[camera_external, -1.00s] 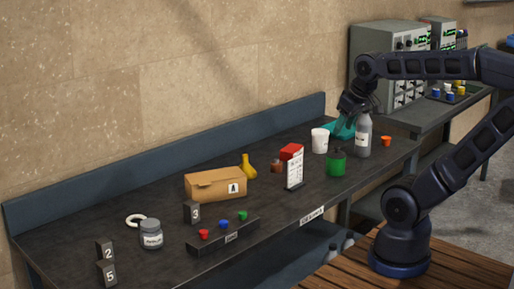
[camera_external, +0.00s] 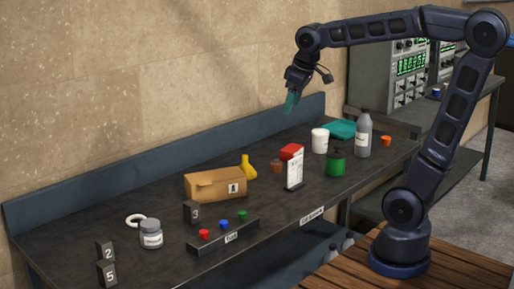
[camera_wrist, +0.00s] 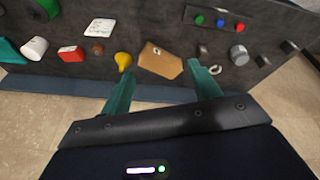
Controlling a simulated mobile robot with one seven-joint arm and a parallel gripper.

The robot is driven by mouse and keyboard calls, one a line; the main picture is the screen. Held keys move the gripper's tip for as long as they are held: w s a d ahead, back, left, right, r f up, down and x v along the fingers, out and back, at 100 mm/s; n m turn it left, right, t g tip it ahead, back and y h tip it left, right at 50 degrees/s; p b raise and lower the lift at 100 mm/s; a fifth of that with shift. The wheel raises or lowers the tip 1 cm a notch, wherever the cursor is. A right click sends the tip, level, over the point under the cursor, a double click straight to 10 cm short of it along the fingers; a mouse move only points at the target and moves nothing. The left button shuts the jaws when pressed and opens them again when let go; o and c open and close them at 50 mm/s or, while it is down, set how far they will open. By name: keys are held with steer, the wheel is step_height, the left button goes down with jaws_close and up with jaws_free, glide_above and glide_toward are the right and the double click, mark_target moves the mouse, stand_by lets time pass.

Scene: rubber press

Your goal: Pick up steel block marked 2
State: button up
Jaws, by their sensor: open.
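The steel block marked 2 (camera_external: 105,251) stands upright near the left end of the bench, just behind the block marked 5 (camera_external: 107,273). In the wrist view small dark blocks show at the right edge (camera_wrist: 289,47), their marks too small to read. A block marked 3 (camera_external: 191,212) stands further right. My gripper (camera_external: 290,102) is open and empty, high above the back of the bench, well right of the block marked 2. Its two teal fingers (camera_wrist: 162,90) are apart in the wrist view.
Around the blocks are a grey jar (camera_external: 151,234), a white ring (camera_external: 135,220), a button box (camera_external: 224,236) and a cardboard box (camera_external: 215,185). A yellow flask (camera_external: 249,167), a sign (camera_external: 295,171) and a grey bottle (camera_external: 363,135) stand further right. A raised back edge (camera_external: 130,170) runs along the wall.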

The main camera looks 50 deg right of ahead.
steer(key=w+a+n+g, duration=0.1)
steer(key=w+a+n, duration=0.3)
steer(key=w+a, duration=0.9)
steer(key=n+g, duration=0.3)
steer(key=n, duration=0.7)
glide_above(103, 241)
steer(key=f, duration=2.5)
steer(key=shift+w+d, duration=0.15)
steer(key=shift+w, duration=0.05)
steer(key=shift+f, duration=0.2)
step_height(103, 241, down, 10)
steer(key=shift+s+f, duration=0.15)
steer(key=shift+f, duration=0.1)
steer(key=shift+r, duration=0.1)
jaws_close()
